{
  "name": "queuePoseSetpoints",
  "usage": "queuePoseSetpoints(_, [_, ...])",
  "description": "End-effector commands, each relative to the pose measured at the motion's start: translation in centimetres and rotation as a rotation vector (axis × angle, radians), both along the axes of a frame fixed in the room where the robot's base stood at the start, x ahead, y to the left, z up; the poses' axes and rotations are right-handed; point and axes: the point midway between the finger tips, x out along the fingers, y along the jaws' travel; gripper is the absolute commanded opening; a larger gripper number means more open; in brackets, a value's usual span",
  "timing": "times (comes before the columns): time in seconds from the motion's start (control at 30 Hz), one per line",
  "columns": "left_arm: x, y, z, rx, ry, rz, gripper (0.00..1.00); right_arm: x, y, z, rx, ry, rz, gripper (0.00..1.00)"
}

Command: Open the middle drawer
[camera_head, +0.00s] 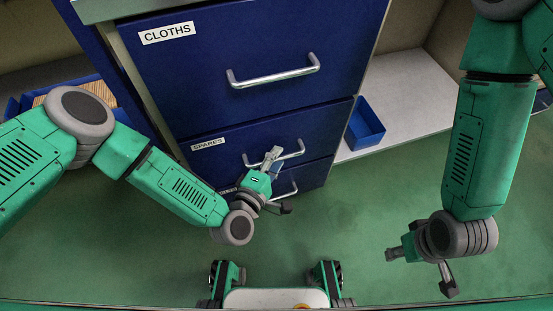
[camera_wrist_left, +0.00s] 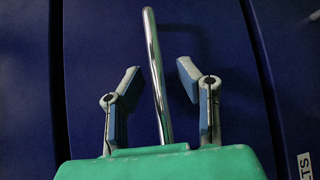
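The middle drawer (camera_head: 230,150) of a blue cabinet is labelled SPARES and looks shut. Its silver bar handle (camera_head: 296,153) also shows in the left wrist view (camera_wrist_left: 157,75), running between the two fingers. My left gripper (camera_head: 279,182) is at this handle, open, with one finger on each side of the bar. A gap shows between the bar and each finger in the left wrist view (camera_wrist_left: 155,95). My right gripper (camera_head: 422,270) is open and empty, low on the right, away from the cabinet.
The top drawer, labelled CLOTHS (camera_head: 200,75), and the bottom drawer (camera_head: 313,177) look shut. The bottom drawer's handle lies close below my left gripper. A blue bin (camera_head: 366,125) stands on a pale shelf (camera_head: 410,95) to the right. The green floor before the cabinet is clear.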

Motion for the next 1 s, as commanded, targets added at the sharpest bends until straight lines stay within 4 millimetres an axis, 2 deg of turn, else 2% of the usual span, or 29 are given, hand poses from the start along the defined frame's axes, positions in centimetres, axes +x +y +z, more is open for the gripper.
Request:
queuePoseSetpoints(0.27, [0.1,-0.1,0.0,0.000,0.001,-0.001,0.31,0.0,0.0,0.0,-0.001,0.000,-0.001,0.40])
queuePoseSetpoints(0.3, [0.2,-0.1,0.0,0.000,0.000,-0.001,0.24,0.0,0.0,0.0,-0.001,0.000,-0.001,0.40])
queuePoseSetpoints(0.37, [0.1,-0.1,0.0,-0.001,0.000,-0.001,0.03,0.0,0.0,0.0,-0.001,0.000,-0.001,0.40])
queuePoseSetpoints(0.4, [0.1,0.0,0.0,-0.001,0.000,-0.001,0.00,0.0,0.0,0.0,-0.001,0.000,-0.001,0.40])
queuePoseSetpoints(0.8, [0.0,0.2,-0.2,0.002,0.002,0.004,0.00,0.0,0.0,0.0,-0.001,0.000,-0.001,0.40])
queuePoseSetpoints(1.0, [-1.3,-0.1,-0.2,0.002,0.006,0.002,0.00,0.0,0.0,0.4,-0.001,0.000,-0.001,0.40])
